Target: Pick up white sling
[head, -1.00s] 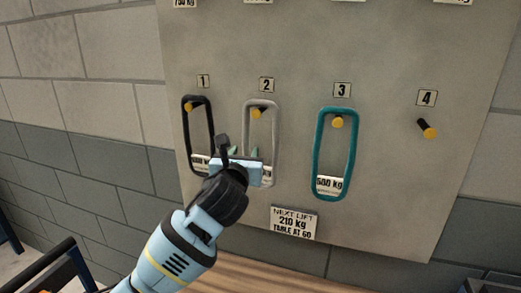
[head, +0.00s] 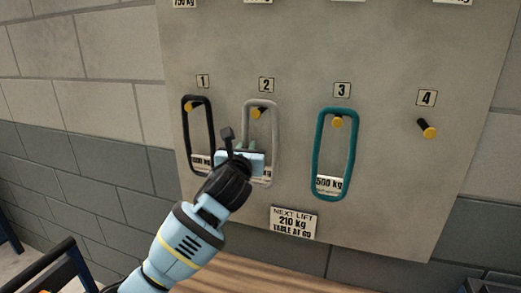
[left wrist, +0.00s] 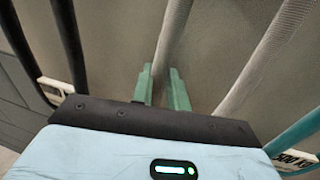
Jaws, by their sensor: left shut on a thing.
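The white sling (head: 276,135), a pale grey-white loop, hangs from the yellow-tipped peg under the number 2 plate on the board. My left gripper (head: 240,147) is at the lower half of its left strand. In the left wrist view, that strand of the white sling (left wrist: 174,38) runs between the green fingers of the left gripper (left wrist: 163,78), which are shut on it. The sling's right strand passes free to the right. The sling's lower left part is hidden behind the gripper in the head view. My right gripper is not in view.
A black sling (head: 184,125) hangs close on the left at peg 1. A teal sling (head: 317,150) hangs on the right at peg 3. Peg 4 (head: 428,129) is bare. A sign (head: 293,222) reads 210 kg. A wooden surface (head: 250,277) lies below.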

